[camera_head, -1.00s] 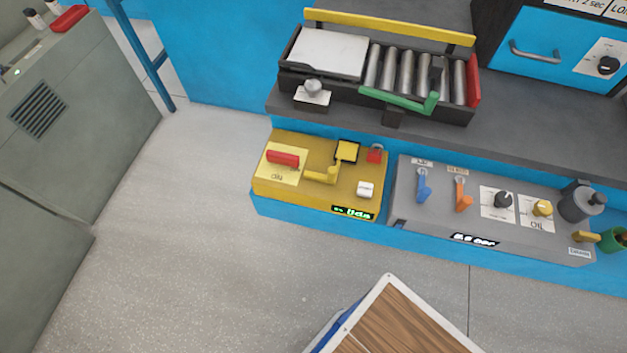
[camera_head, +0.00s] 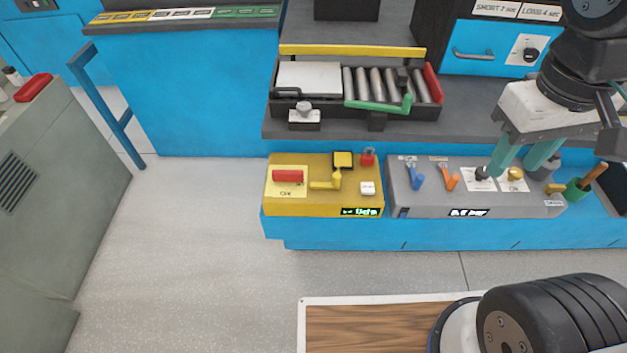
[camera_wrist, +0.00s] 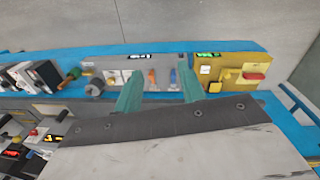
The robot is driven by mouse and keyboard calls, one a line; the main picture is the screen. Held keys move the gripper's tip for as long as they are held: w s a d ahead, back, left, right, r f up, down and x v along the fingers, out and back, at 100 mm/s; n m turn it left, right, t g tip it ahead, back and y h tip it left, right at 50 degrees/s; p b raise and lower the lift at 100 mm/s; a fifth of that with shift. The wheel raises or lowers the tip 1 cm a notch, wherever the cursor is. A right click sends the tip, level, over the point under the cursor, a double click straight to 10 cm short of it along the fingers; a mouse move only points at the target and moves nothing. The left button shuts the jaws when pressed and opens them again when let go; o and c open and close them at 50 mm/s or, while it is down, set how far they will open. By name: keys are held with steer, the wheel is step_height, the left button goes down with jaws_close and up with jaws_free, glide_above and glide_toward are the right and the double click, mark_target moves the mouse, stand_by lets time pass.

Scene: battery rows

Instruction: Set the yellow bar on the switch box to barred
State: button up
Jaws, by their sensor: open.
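The yellow switch box (camera_head: 325,205) sits on the blue bench's low ledge. On its top is a yellow L-shaped bar (camera_head: 327,184), its long arm lying crosswise and its stub at the right end. A red handle (camera_head: 288,176) on a pale label lies to its left. My gripper (camera_head: 517,168), with two teal fingers, is open and empty over the right part of the grey panel, well right of the yellow box. The wrist view shows the fingers (camera_wrist: 160,78) apart, with the yellow box (camera_wrist: 235,57) beyond them to the right. The label text is unreadable.
The grey panel (camera_head: 430,203) carries blue and orange levers and knobs. A roller tray (camera_head: 355,109) with a green handle stands behind on the bench. Floor (camera_head: 200,240) in front is clear.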

steer(key=w+a+f+n+g+h, duration=0.1)
steer(key=w+a+f+n+h, duration=0.1)
steer(key=w+f+n+h, duration=0.3)
steer(key=n+t+h, duration=0.4)
steer(key=n+t, duration=0.6)
steer(key=n, duration=1)
glide_toward(334, 177)
steer(key=w+d, duration=0.2)
steer(key=shift+w+d+f, duration=0.25)
steer(key=shift+d+f, duration=0.15)
steer(key=shift+f, duration=0.25)
steer(key=x, duration=0.7)
steer(key=shift+f, duration=0.1)
steer(key=shift+c, duration=0.3)
